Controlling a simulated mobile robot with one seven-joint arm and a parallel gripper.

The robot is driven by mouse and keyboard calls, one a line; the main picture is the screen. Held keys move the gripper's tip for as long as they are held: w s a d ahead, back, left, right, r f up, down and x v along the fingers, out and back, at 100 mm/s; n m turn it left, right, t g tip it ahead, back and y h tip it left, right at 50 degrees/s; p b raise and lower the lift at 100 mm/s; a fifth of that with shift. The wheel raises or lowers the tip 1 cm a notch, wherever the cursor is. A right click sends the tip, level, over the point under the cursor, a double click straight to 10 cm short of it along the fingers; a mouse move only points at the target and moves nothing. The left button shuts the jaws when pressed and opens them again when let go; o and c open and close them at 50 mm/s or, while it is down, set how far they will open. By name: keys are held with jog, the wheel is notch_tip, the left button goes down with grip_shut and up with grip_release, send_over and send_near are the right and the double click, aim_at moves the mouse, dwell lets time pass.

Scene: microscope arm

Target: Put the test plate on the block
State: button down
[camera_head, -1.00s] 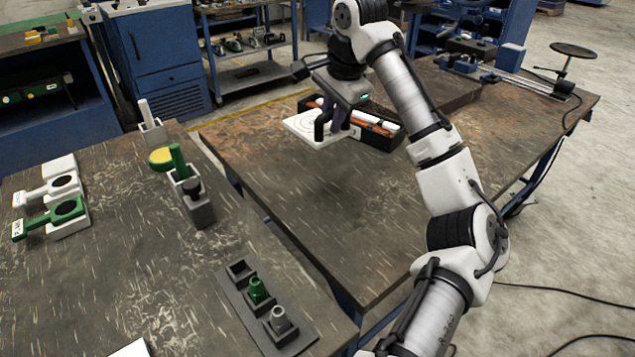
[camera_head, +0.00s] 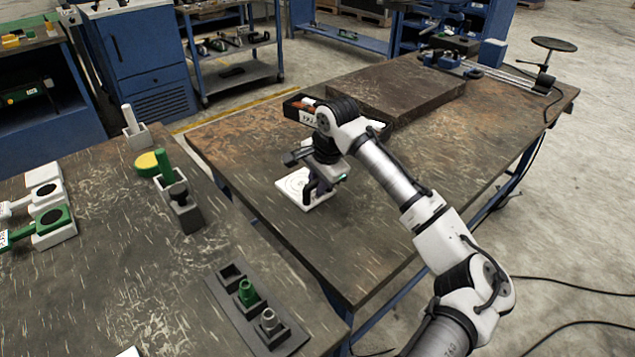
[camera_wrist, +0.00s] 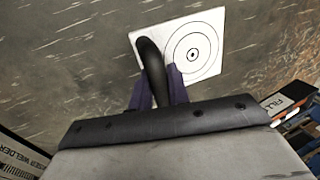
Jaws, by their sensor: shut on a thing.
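The test plate (camera_head: 289,187) is a white square with concentric black rings, over the right-hand table. In the wrist view the plate (camera_wrist: 206,73) shows ahead of the fingers, with a black curved handle (camera_wrist: 152,68) at its left side. My gripper (camera_head: 317,190) is shut on the plate; its purple fingers (camera_wrist: 160,85) close around the handle. I cannot tell whether the plate touches the table or hangs just above it. A large, low, dark brown block (camera_head: 395,84) lies at the back of the same table, its top bare.
A black box with orange items (camera_head: 296,108) stands behind my gripper, partly hidden by my arm. A vise (camera_head: 455,58) is beyond the block. The left table (camera_head: 120,280) holds green and grey parts in holders. The right table's front is clear.

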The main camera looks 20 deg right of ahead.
jog(key=shift+f, duration=0.1)
jog(key=c, duration=1.3)
grip_release()
jog(key=shift+c, duration=0.2)
